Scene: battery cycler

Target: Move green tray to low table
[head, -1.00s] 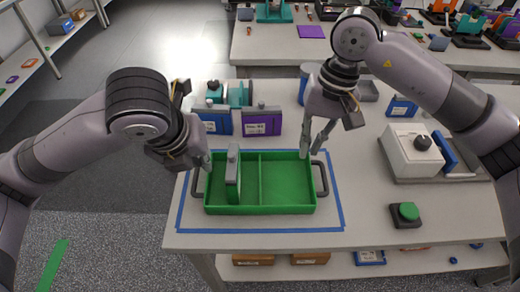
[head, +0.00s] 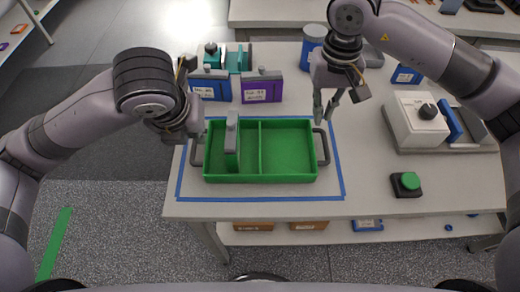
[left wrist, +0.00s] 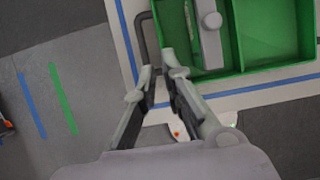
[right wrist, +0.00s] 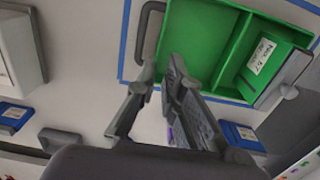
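The green tray (head: 290,150) sits on the table inside a blue tape outline, with a dark handle at each end. A green module with a grey top (head: 232,140) stands in its left compartment. My left gripper (left wrist: 157,62) is open and empty at the left handle (left wrist: 147,38), its fingers just short of it; its tips are mostly hidden in the head view. My right gripper (head: 325,108) is open and empty above the right handle (head: 322,146). In the right wrist view that handle (right wrist: 149,32) lies just beyond the fingertips. I cannot identify the low table.
Blue (head: 210,86) and purple (head: 262,88) modules stand behind the tray. A white device (head: 418,118) and a green button on a dark base (head: 406,184) are to its right. A shelf (head: 345,234) lies under the tabletop. Floor shows at the left.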

